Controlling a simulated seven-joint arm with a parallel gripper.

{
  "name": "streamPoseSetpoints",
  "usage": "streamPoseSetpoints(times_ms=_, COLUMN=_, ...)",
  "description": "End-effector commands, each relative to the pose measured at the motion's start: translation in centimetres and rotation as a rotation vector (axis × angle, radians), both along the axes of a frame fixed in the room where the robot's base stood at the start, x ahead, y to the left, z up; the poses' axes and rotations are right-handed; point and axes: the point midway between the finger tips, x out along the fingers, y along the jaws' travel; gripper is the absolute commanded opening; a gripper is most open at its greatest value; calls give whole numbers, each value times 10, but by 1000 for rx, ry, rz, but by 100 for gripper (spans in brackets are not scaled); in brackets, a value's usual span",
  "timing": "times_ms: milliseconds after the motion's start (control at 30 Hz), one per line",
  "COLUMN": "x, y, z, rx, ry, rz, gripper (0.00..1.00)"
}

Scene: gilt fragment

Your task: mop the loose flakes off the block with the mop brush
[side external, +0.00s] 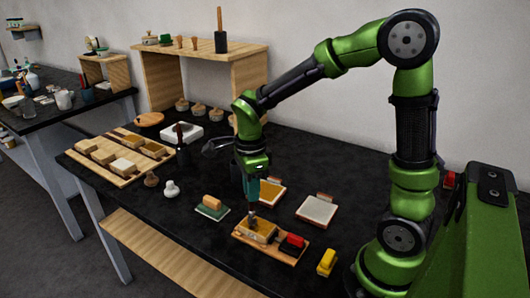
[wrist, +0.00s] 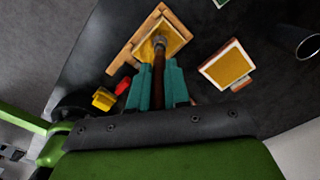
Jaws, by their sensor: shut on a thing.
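My gripper (side external: 251,198) points down over the front of the table, its teal fingers shut on the handle of the mop brush (wrist: 158,78). In the wrist view the brown handle runs between the fingers (wrist: 158,90) to a metal ferrule. The block, also in the wrist view (wrist: 176,42), has a golden top and sits on a wooden board (side external: 270,252). Single loose flakes are too small to make out.
A golden pad (side external: 270,192) and a pale pad (side external: 317,209) lie behind. A green pad with a tan block (side external: 212,206) is left. Bare table lies between.

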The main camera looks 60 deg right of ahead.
Motion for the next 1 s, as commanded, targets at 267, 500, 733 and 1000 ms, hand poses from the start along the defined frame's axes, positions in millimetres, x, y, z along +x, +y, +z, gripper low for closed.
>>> streamPoseSetpoints(times_ms=267, x=-26, y=0, z=1, rx=0, ry=-1, rz=-1, gripper=0)
streamPoseSetpoints(times_ms=500, x=-47, y=0, z=2, rx=0, ry=-2, rz=-1, gripper=0)
streamPoseSetpoints(times_ms=733, x=-24, y=0, z=3, rx=1, ry=1, rz=-1, gripper=0)
streamPoseSetpoints(times_ms=1000, x=1, y=0, z=5, rx=1, ry=0, rz=-1, gripper=0)
